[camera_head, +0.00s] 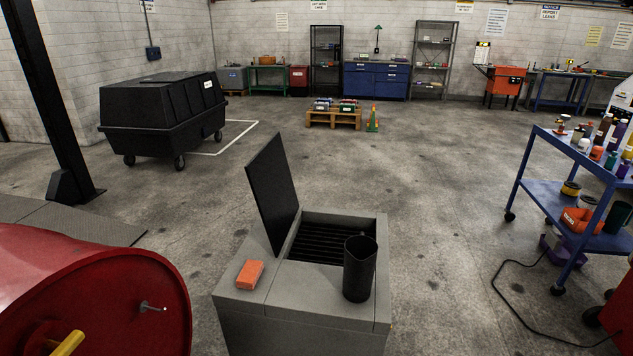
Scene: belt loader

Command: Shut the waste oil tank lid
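The waste oil tank (300,318) is a grey box in the front middle, with a dark slatted grate in its top opening. Its lid (273,193) is a dark flat panel, standing open and tilted at the left edge of the opening. A black jug-like container (359,272) stands upright at the right of the opening and hides part of the grate. An orange block (249,274) lies on the tank's top, left of the opening and apart from the lid. My gripper is not in view.
A red drum (120,285) with a yellow part fills the front left. A blue cart (560,205) with bottles and cans stands at the right, with a black cable on the floor beside it. A black wheeled bin (160,108) stands back left.

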